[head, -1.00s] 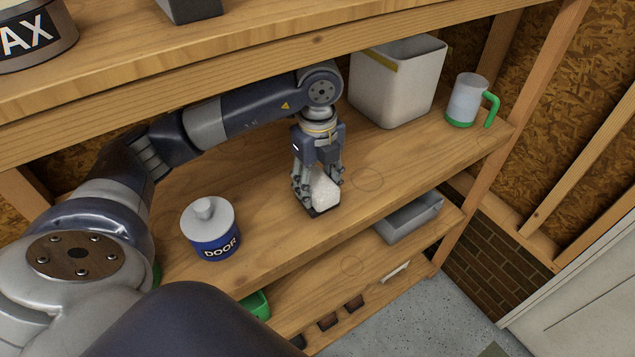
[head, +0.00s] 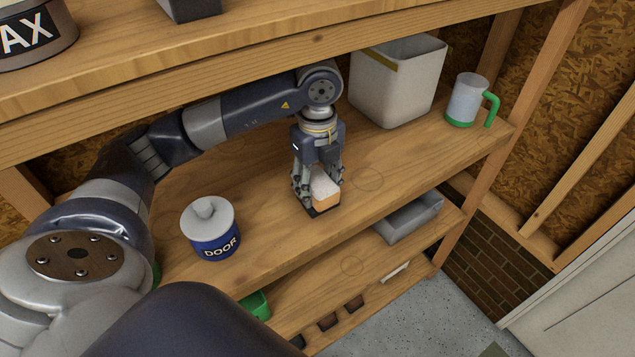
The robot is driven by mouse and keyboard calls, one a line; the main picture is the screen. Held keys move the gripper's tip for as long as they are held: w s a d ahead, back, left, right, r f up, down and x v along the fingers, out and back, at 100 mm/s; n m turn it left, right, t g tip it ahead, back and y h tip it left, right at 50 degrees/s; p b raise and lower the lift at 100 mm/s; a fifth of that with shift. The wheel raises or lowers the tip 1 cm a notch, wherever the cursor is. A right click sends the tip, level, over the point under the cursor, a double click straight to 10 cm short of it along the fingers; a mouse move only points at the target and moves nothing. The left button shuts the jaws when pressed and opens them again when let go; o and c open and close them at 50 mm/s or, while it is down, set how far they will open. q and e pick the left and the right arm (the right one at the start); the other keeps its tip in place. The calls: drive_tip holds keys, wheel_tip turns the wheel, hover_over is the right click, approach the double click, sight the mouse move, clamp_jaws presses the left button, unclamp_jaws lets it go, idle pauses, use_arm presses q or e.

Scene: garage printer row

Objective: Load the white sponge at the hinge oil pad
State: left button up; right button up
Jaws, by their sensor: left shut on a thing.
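The sponge (head: 325,190) is a small block with a pale, whitish top and a light orange front side. It rests upright on a thin dark pad (head: 321,212) at the front of the middle shelf. My left gripper (head: 319,185) points down with its fingers on both sides of the sponge, shut on it. The sponge hides most of the pad; only its dark front edge shows. My right gripper is not in view.
A blue jar labelled DOOR (head: 215,246) with a white lid stands left on the wooden shelf (head: 265,215). A white bin (head: 395,88) and a mug with a green handle (head: 467,100) stand at the back right. A grey tray (head: 410,218) sits on the shelf below.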

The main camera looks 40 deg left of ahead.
sight(317, 180)
use_arm(q)
drive_tip(key=shift+r+p, duration=2.55)
drive_tip(key=shift+r, duration=0.95)
drive_tip(key=shift+f, duration=0.1)
